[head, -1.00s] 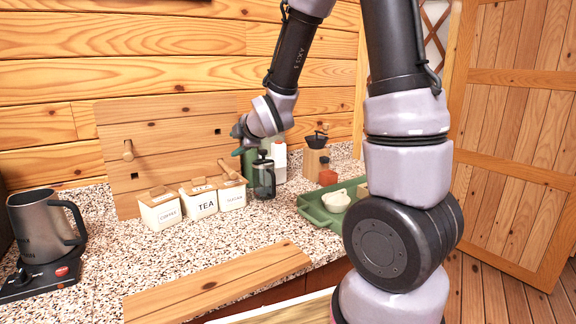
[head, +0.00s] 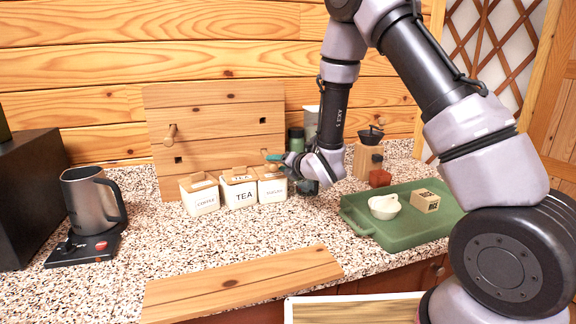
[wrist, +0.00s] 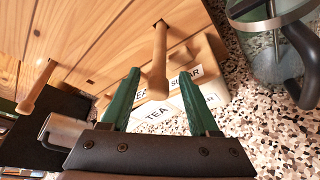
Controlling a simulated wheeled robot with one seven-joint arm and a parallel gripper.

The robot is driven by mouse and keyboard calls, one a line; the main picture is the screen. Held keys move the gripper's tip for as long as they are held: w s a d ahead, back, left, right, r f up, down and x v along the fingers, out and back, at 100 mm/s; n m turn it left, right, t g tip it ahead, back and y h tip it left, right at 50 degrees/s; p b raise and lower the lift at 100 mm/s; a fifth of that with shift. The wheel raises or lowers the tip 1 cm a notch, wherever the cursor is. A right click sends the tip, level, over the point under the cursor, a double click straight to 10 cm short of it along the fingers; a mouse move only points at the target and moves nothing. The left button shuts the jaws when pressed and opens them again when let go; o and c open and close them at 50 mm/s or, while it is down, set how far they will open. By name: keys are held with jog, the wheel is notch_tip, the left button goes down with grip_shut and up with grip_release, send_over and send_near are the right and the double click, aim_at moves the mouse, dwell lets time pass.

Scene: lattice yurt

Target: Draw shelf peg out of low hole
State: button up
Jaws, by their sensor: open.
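A wooden peg board (head: 215,110) leans against the back wall. One wooden peg (head: 171,134) sticks out of its upper left; it also shows in the wrist view (wrist: 36,88). The low peg (wrist: 160,55) stands in a square hole, its rounded end towards me. My gripper (head: 274,158) is at the board's lower right, over the sugar canister, and hides most of this peg in the head view. In the wrist view my gripper (wrist: 159,75) has its green fingers open, one either side of the peg's end. I cannot tell whether they touch it.
Coffee (head: 200,195), tea (head: 239,188) and sugar (head: 271,184) canisters stand close below the peg. A glass press (wrist: 275,45) is close on the right. A green tray (head: 400,228) with a white bowl (head: 384,207) lies right. The front counter has a loose plank (head: 240,283).

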jog(key=shift+x, duration=2.1)
jog(key=shift+c, duration=0.3)
grip_shut()
jog(key=s+d, duration=0.3)
jog(key=s, duration=0.7)
jog(key=shift+s, duration=0.3)
jog(key=shift+r, duration=0.2)
